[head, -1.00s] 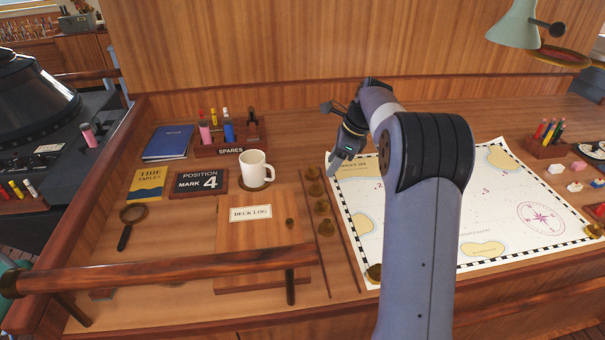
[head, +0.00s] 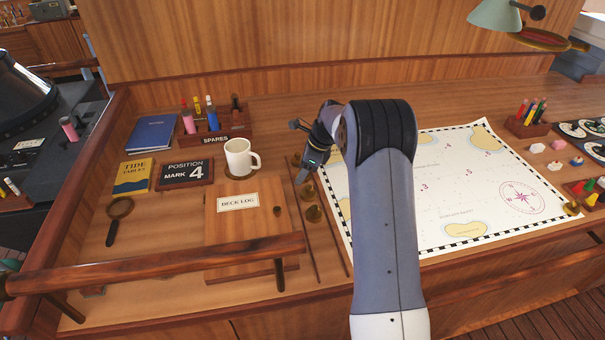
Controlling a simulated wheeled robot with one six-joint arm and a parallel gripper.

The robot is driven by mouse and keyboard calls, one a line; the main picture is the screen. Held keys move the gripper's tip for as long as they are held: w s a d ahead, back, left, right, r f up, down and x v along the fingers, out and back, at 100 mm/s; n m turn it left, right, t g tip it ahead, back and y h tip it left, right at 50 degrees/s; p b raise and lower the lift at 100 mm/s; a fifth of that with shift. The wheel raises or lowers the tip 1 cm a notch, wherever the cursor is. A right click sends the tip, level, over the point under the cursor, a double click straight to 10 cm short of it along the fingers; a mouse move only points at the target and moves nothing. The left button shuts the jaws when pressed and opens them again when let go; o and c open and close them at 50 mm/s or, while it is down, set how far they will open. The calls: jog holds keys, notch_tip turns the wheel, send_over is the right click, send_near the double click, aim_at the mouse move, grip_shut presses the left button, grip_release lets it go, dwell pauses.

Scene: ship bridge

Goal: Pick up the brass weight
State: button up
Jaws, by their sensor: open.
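Several small round brass weights lie between two thin dark wooden strips left of the chart (head: 400,200). The nearest brass weight (head: 313,214) and the middle one (head: 308,192) show beside and below my gripper; another weight (head: 296,160) is partly hidden behind it. A further brass weight (head: 571,208) sits on the chart's right corner.
A wooden deck log box (head: 240,235) and a white mug (head: 239,158) are left of the weights. A wooden rail (head: 150,265) crosses the desk's front left. The spares rack (head: 215,138) is behind the mug. My arm covers part of the chart.

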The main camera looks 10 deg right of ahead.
jog(key=shift+f, duration=0.15)
jog(key=c, duration=0.9)
